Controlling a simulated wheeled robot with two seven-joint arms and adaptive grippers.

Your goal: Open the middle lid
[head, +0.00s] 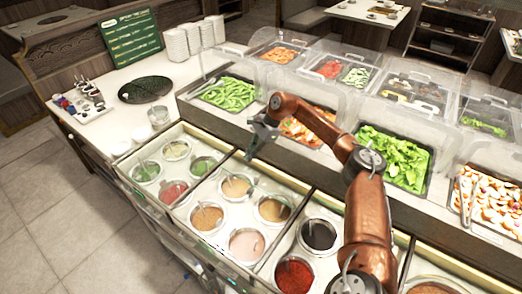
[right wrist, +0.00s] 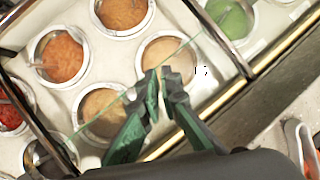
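The middle section of the sauce counter holds several round wells of tan, brown and pink sauce, one of them a tan well (head: 236,187). The clear middle lid is hard to make out in the head view; a greenish glass edge (right wrist: 108,110) crosses the wells in the right wrist view and passes close to my fingers. My right gripper (head: 257,146) hangs over the rear edge of the middle section. In the right wrist view its green-black fingers (right wrist: 161,80) have their tips nearly together, with nothing visibly held. My left gripper is out of view.
Left wells hold green and pink sauces (head: 173,192); right wells hold black and red ones (head: 293,275). Clear-covered food trays, one with lettuce (head: 398,155), stand behind. A black plate (head: 146,90) and stacked white bowls (head: 177,45) sit at left.

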